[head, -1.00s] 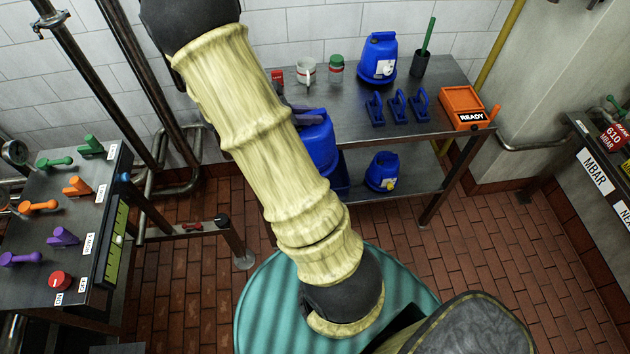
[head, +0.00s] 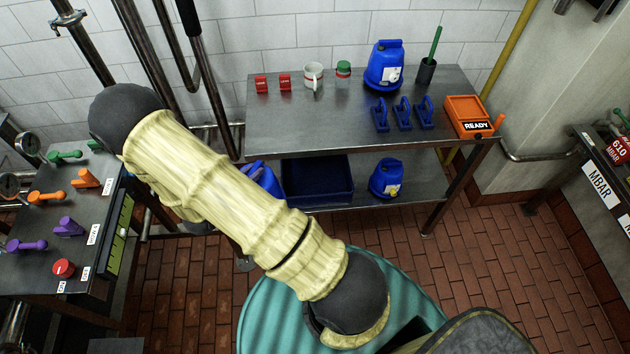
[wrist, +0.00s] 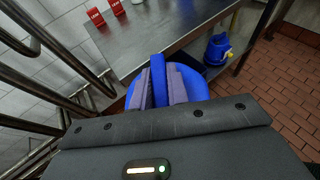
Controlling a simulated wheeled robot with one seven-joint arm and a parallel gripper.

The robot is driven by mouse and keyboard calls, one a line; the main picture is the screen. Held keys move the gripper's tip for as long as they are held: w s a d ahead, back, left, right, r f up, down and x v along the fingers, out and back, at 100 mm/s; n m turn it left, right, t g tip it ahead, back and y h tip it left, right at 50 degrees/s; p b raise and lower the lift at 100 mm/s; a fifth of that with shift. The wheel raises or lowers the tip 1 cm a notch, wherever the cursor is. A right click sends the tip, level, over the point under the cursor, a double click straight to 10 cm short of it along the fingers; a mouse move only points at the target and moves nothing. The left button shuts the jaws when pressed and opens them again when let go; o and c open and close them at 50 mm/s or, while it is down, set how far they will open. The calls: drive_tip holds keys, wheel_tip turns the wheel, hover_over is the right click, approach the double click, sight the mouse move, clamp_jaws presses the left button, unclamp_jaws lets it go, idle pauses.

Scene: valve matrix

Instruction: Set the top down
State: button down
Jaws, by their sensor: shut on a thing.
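My gripper (wrist: 159,86) is shut on the handle of a rounded blue jug-like thing (wrist: 200,87), which I take to be the top. The blue handle shows between the two grey fingers in the wrist view.
The metal bench (head: 300,125) carries red blocks, a mug (head: 313,75), a blue jug (head: 385,66), blue handled blocks and an orange READY box (head: 468,117). Its lower shelf holds a dark blue bin (head: 318,180) and another blue jug (head: 387,178). Pipes stand at left.

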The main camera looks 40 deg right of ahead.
drive_tip(key=a+f+n+t+y, duration=0.1)
drive_tip(key=a+f+n+t, duration=0.1)
drive_tip(key=a+f, duration=0.2)
drive_tip(key=shift+s+a+f+y, duration=0.3)
drive_tip(key=shift+a+f, duration=0.1)
drive_tip(key=shift+a, duration=0.05)
drive_tip(key=shift+w+a, duration=0.1)
